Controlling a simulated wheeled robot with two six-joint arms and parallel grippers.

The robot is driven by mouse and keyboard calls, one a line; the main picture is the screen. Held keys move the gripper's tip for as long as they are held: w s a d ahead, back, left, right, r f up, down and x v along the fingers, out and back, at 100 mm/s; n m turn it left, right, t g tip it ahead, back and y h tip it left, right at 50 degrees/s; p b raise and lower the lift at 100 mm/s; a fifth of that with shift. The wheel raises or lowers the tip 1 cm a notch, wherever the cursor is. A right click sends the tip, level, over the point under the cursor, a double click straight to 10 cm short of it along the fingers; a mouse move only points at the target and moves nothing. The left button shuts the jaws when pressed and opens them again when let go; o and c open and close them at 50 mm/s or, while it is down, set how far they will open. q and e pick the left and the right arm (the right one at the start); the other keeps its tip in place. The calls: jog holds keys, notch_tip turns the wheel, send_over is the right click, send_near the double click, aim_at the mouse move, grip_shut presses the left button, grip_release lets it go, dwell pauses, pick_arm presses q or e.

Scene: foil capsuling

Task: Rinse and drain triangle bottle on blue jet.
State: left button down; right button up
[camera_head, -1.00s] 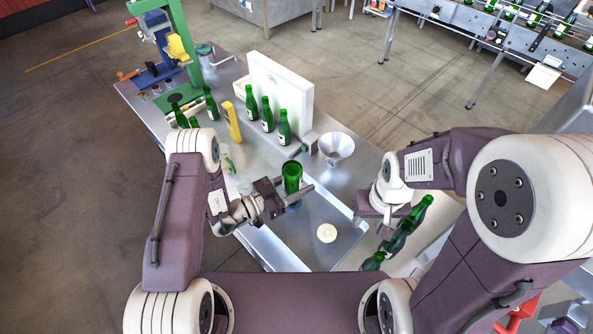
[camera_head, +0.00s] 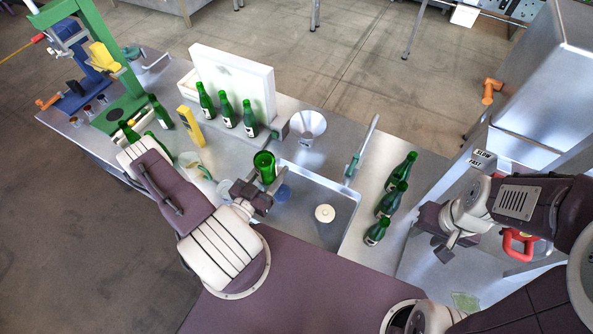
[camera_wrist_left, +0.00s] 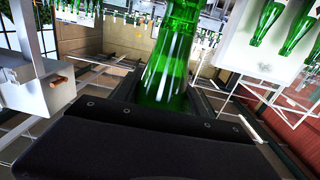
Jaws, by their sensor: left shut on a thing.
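My left gripper (camera_head: 258,192) is shut on a green bottle (camera_head: 264,165) and holds it over the left part of the steel basin (camera_head: 352,205). Its broad round end faces up in the head view, so it appears upside down; its lower end is hidden. The bottle also fills the middle of the left wrist view (camera_wrist_left: 172,60). No triangle mark is visible on it. A blue round spot (camera_head: 283,193), apparently the blue jet, shows in the basin just right of the gripper. My right gripper (camera_head: 447,248) is right of the table, apart from the bottles; its jaws are unclear.
Several green bottles (camera_head: 399,172) stand along the right table end. More stand before a white box (camera_head: 240,75). A green press (camera_head: 115,60) stands at far left.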

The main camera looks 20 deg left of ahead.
pick_arm(q)
jog(key=shift+s+a+n+y, duration=0.2)
jog(key=shift+a+n+y, duration=0.1)
jog(key=shift+a+y, duration=0.2)
jog(key=shift+w+f+b, duration=0.15)
jog(key=shift+f+b, duration=0.15)
jog(key=shift+b, duration=0.15)
jog(key=w+d+f+m+g+h+b, duration=0.1)
jog(key=w+f+m+h+b, duration=0.3)
jog(key=f+b, duration=0.8)
jog(key=shift+w+f+h+b, duration=0.2)
jog(key=shift+w+h+b, duration=0.25)
jog(key=shift+w+h, duration=1.15)
